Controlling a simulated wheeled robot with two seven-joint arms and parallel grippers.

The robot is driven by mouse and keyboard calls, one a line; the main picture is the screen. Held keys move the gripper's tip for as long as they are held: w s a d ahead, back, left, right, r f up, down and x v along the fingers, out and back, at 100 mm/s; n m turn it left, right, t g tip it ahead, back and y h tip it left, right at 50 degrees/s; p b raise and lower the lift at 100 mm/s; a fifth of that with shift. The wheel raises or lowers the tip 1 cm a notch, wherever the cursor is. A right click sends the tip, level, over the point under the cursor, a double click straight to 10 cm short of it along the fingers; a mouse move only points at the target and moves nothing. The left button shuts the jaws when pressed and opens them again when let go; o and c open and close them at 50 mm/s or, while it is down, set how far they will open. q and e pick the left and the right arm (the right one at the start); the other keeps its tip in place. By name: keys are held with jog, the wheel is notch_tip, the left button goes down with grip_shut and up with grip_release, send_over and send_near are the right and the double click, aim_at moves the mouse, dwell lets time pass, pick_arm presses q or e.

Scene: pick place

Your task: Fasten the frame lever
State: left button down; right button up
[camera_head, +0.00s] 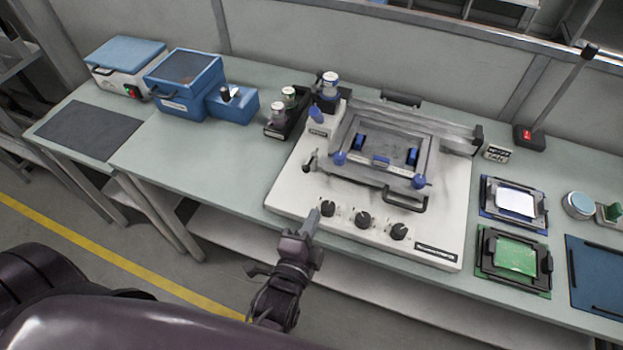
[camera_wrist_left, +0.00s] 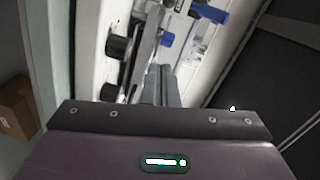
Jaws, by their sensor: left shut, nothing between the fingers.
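A white machine (camera_head: 285,186) stands on the bench with a grey metal frame (camera_head: 345,171) on its top. Blue round knobs (camera_head: 338,158) (camera_head: 419,181) sit at the frame's front corners, and a black handle (camera_head: 405,204) is at its front right. I cannot tell which part is the frame lever. My left gripper (camera_head: 314,213) is shut and empty at the machine's front edge, near the black dials and short of the frame. In the left wrist view the closed fingers (camera_wrist_left: 161,84) point toward the frame, with a blue knob (camera_wrist_left: 168,40) beyond them. My right gripper is out of view.
Black dials (camera_head: 363,219) line the machine's front. A dark bottle rack (camera_head: 290,112) and blue boxes (camera_head: 187,84) stand to the left. Blue and green fixtures (camera_head: 514,259) lie to the right. A thin post on a black base (camera_head: 529,138) stands at the back right.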

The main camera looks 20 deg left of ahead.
aim_at(312, 159)
pick_arm(q)
jog(key=shift+s+r, duration=0.1)
dwell(0.3)
jog(key=w+p, duration=0.2)
jog(key=w, duration=0.7)
jog(key=shift+w, duration=0.2)
jog(key=a+p, duration=0.1)
jog(key=w+a+f, duration=0.1)
jog(key=shift+w+a+p, duration=0.2)
jog(key=shift+a+p, duration=0.2)
jog(key=shift+a+f, duration=0.1)
jog(key=shift+a, duration=0.45)
jog(key=shift+a+m+h, duration=0.3)
jog(key=shift+m+h, duration=0.2)
